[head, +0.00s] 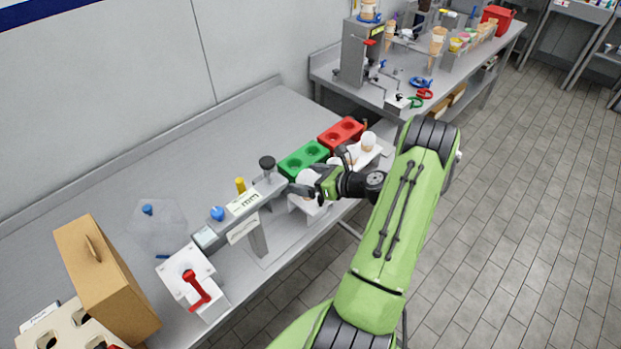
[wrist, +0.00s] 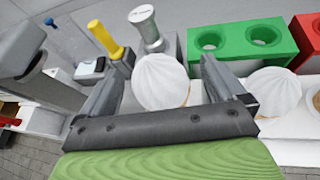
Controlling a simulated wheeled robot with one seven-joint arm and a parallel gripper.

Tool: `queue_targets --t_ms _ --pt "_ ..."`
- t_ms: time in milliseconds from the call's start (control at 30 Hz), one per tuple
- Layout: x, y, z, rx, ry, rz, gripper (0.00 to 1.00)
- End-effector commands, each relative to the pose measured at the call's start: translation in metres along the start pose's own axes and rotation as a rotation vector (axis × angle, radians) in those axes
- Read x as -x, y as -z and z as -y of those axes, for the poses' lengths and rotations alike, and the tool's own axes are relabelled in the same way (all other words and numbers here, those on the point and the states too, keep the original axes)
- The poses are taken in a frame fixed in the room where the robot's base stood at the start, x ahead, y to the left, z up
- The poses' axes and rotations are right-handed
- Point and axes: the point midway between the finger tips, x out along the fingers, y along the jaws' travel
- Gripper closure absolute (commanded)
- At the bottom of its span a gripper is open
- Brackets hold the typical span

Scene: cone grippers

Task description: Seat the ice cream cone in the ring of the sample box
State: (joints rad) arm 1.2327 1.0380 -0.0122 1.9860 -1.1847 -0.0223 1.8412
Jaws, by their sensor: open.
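A white swirled ice cream (wrist: 161,82) lies between the two open fingers of my gripper (wrist: 162,70) in the wrist view. Gaps show between it and the fingers, and its cone is mostly hidden below. In the head view my gripper (head: 308,186) is at the counter's front edge, in front of the green block, partly covering that white top. A second ice cream (wrist: 273,88) stands to the right in the wrist view. Another white top (head: 368,141) shows near the red block. I cannot pick out the sample box's ring with certainty; a cream box with dark holes (head: 67,328) is at the lower left.
A green two-hole block (head: 302,159) and a red one (head: 341,133) stand behind the ice creams. A yellow-topped post (head: 240,185), a grey knob (head: 267,163) and a red-levered plate (head: 190,280) are left. A brown handled box (head: 105,280) stands further left. The counter behind is mostly clear.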

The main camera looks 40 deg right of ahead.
Motion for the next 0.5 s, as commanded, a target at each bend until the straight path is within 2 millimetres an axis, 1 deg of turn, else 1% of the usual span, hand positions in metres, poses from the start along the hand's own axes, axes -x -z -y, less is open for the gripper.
queue_targets --t_ms 67,167,500 --pt "0.004 0.000 0.001 -0.001 0.002 0.000 0.03" --pt "0.021 0.000 0.002 -0.002 0.006 0.000 0.03" --pt "0.117 0.000 0.002 0.000 0.007 0.000 0.03"
